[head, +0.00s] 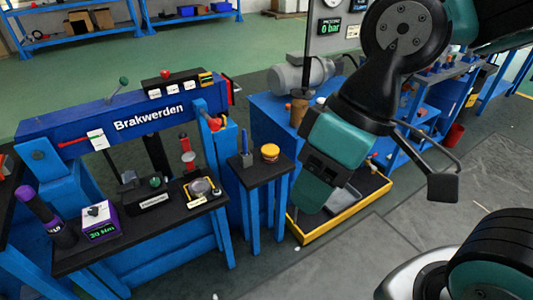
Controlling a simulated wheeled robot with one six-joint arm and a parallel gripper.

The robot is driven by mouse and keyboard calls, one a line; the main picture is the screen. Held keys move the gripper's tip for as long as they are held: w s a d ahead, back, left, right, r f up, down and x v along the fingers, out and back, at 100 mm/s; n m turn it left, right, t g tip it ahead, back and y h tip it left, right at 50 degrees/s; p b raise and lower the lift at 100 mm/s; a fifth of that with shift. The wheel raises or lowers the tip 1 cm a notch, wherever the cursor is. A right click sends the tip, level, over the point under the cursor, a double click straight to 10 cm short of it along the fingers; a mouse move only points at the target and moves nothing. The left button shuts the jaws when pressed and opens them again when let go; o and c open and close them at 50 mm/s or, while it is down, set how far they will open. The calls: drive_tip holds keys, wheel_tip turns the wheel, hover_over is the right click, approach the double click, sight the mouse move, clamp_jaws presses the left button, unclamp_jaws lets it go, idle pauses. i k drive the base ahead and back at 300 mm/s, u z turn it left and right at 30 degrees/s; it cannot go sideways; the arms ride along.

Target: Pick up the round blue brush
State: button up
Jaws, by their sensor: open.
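A slim blue upright thing (245,142), which looks like the round blue brush, stands on a small black-topped blue side table (263,175). It is too small to make out its bristles. A yellow round tub with a red-brown top (270,153) stands just to its right. My gripper (313,192), teal and black, hangs to the right of the side table, open, apart from the brush and the tub. Its fingers are hard to tell apart from this angle.
A blue workbench marked Brakwerden (148,122) stands left, with a gauge, a purple display box (101,222) and other small items on it. A blue pump bench with a grey motor (303,73) stands behind my arm. A yellow-edged tray (345,212) lies below. Grey floor is clear in front.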

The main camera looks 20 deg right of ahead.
sight(244, 142)
drive_tip(key=u, duration=0.3)
drive_tip(key=i, duration=1.2)
drive_tip(key=u, duration=0.05)
